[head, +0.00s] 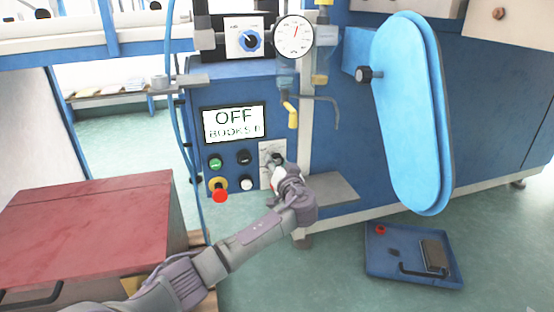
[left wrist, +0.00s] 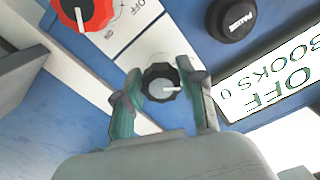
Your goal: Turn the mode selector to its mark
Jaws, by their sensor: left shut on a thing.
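The scale around the selector is mostly hidden, so I cannot tell whether the pointer is at a mark. My right gripper is not in view.
A red ON/OFF knob (left wrist: 86,10) sits close beside the gripper, and a black PAUSE button (left wrist: 231,19) is nearby. The display (head: 234,123) reads OFF. A red emergency button (head: 220,195) is lower left. A red-topped box (head: 90,215) stands left, and a blue tray (head: 385,262) lies on the floor.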

